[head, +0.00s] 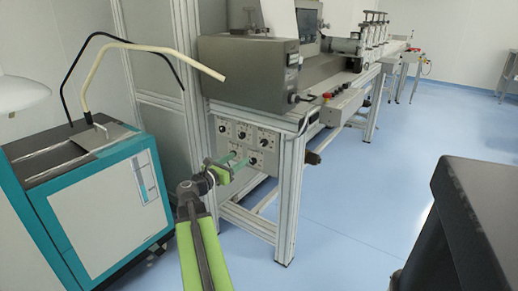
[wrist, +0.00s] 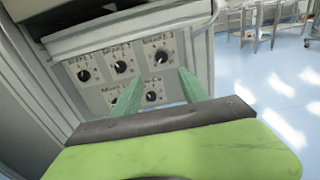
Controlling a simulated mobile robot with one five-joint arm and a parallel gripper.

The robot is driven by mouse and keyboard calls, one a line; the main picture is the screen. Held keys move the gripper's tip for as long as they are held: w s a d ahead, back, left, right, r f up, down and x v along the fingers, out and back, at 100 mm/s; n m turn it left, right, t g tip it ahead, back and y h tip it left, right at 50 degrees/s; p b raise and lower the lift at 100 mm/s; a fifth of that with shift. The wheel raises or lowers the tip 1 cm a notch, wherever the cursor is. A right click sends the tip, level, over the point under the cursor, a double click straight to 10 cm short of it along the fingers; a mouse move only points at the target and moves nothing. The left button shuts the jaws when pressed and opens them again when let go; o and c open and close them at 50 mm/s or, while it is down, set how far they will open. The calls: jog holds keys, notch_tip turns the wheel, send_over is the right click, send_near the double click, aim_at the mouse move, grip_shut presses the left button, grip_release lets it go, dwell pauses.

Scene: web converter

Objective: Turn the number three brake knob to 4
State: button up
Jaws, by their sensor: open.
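The knob panel (wrist: 97,88) has black round knobs with white dials, three in the top row and two showing below. The number three brake knob (wrist: 161,55) is at the top right under a blurred label that seems to read BRAKE 3. In the head view it is the small dark knob (head: 264,143) at the panel's upper right. Its exact setting is too small to read. My gripper (wrist: 160,75) is open, with green fingers apart and nothing between them. In the wrist view the fingertips appear just below the number three knob. In the head view my gripper (head: 240,158) overlaps the lower knobs.
The neighbouring knobs, first (wrist: 83,75), second (wrist: 120,67) and lower right (wrist: 152,97), are close by. A metal frame leg (head: 290,205) stands right of the panel. A teal and white cabinet (head: 95,210) is at left. A black object (head: 475,215) is at right. Blue floor between is clear.

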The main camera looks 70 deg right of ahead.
aim_at(262, 143)
jog(key=x, duration=1.5)
jog(key=shift+w, duration=0.1)
jog(key=shift+d, duration=0.4)
jog(key=shift+c, duration=0.4)
